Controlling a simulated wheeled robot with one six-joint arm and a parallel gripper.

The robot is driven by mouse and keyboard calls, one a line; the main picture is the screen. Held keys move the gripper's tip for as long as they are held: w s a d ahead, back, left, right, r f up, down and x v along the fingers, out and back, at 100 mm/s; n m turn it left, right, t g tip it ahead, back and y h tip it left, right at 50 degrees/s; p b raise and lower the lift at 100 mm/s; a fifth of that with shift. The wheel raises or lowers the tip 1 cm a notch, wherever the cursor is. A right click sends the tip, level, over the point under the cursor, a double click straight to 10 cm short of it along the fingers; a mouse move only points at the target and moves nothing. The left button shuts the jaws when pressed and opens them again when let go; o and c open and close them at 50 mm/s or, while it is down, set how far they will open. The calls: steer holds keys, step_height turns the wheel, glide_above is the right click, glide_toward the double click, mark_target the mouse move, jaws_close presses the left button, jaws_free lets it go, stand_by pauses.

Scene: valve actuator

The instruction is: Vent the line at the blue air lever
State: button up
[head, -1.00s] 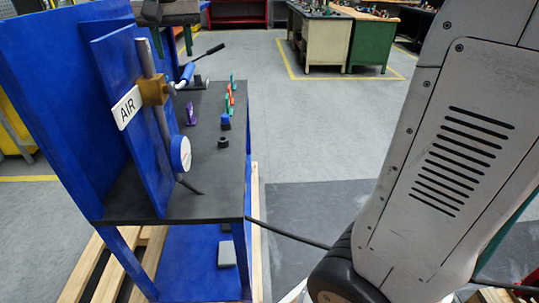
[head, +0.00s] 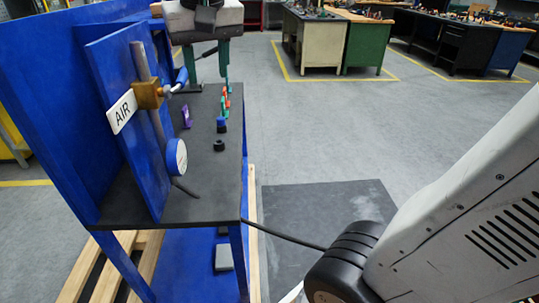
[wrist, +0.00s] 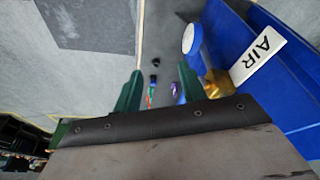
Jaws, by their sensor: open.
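The blue air lever (head: 181,78) sticks out from a brass valve (head: 147,95) on the blue panel, beside the white AIR sign (head: 122,111). My gripper (head: 208,82) hangs just beyond and to the right of the lever, its two green fingers apart and pointing down. In the wrist view, my gripper (wrist: 160,84) is open with nothing held. The brass valve (wrist: 217,83) and AIR sign (wrist: 258,55) lie right of the right finger. The lever is mostly hidden there by that finger and the gripper body.
A round gauge (head: 176,157) sits below the valve. A purple piece (head: 187,116), a blue-topped knob (head: 221,125) and a black ring (head: 219,145) stand on the dark bench top (head: 205,195). A dark hose (head: 285,236) runs off the bench.

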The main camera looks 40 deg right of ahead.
steer(key=s+d+f+n+g, duration=0.1)
steer(key=s+f+n, duration=0.1)
steer(key=s+f, duration=1)
steer(key=s, duration=0.3)
steer(key=shift+d+y, duration=0.15)
steer(key=shift+y, duration=0.25)
